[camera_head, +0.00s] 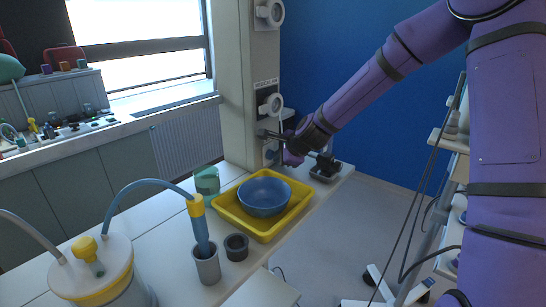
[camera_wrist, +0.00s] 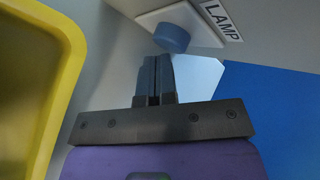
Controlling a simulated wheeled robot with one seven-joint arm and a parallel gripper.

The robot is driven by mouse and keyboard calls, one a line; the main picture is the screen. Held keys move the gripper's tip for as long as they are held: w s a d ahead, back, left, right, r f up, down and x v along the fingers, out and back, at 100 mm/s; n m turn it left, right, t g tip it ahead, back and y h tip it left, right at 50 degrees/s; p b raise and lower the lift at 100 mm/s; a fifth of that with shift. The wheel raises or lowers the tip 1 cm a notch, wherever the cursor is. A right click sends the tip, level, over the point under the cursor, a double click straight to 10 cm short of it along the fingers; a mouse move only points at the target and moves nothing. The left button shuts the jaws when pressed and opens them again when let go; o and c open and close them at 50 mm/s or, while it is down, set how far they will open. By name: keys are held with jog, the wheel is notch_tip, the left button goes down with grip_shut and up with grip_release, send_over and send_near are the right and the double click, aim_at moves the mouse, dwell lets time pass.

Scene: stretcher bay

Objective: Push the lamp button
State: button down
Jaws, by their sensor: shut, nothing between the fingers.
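The lamp button is a round blue knob (camera_wrist: 171,38) on a white plate, beside a label reading LAMP (camera_wrist: 222,20), in the wrist view. My gripper (camera_wrist: 154,58) is shut and empty, its two dark fingers side by side. The fingertips show just below and slightly left of the button in the wrist view. I cannot tell how much depth lies between them. In the head view my gripper (camera_head: 263,133) reaches left to the pale wall column (camera_head: 239,100).
A yellow tray (camera_head: 229,211) holding a blue bowl (camera_head: 264,197) lies on the counter below my gripper; its rim also shows at left in the wrist view (camera_wrist: 74,55). A green beaker (camera_head: 207,180) and a grey cup (camera_head: 207,268) stand nearby.

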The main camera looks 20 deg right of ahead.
jog(key=shift+w+a, duration=0.25)
jog(key=shift+w, duration=0.05)
jog(key=shift+s, duration=0.1)
jog(key=shift+s+d, duration=0.25)
dwell(0.3)
jog(key=shift+s, duration=0.1)
jog(key=shift+s+d, duration=0.9)
jog(key=shift+s, duration=0.3)
jog(key=shift+s+d, duration=0.9)
jog(key=shift+s, duration=0.25)
